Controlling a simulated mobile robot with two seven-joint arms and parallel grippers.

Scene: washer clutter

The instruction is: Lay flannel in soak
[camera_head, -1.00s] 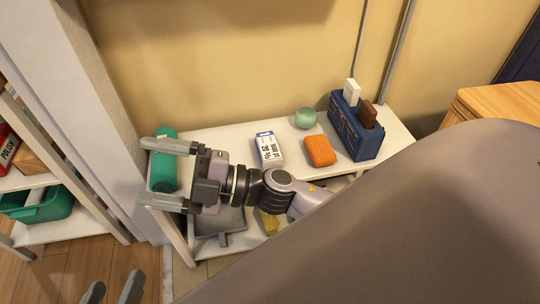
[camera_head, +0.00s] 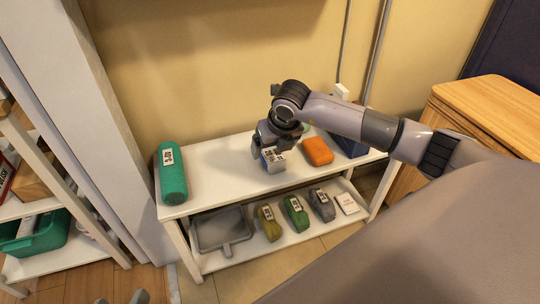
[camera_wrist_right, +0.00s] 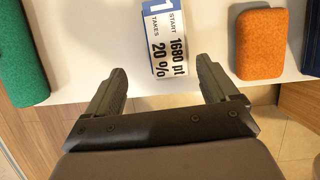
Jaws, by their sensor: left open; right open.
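I cannot tell for certain which thing is the flannel or the soak. A green roll (camera_head: 172,172) with a label lies at the left end of the white top shelf. Labelled yellow (camera_head: 268,222), green (camera_head: 296,212) and grey (camera_head: 321,204) pieces lie on the lower shelf, right of a grey tray (camera_head: 222,228). My right gripper (camera_wrist_right: 162,75) is open and empty, pointing down over a white-and-blue labelled box (camera_wrist_right: 164,40); the box lies between and just beyond its fingers. My left gripper (camera_head: 121,299) barely shows at the bottom edge, open.
An orange block (camera_head: 317,151) lies right of the box, with a dark blue item (camera_head: 350,147) partly behind my right arm. A small white block (camera_head: 347,202) lies on the lower shelf. A wooden cabinet (camera_head: 490,100) stands right. The top shelf is clear between roll and box.

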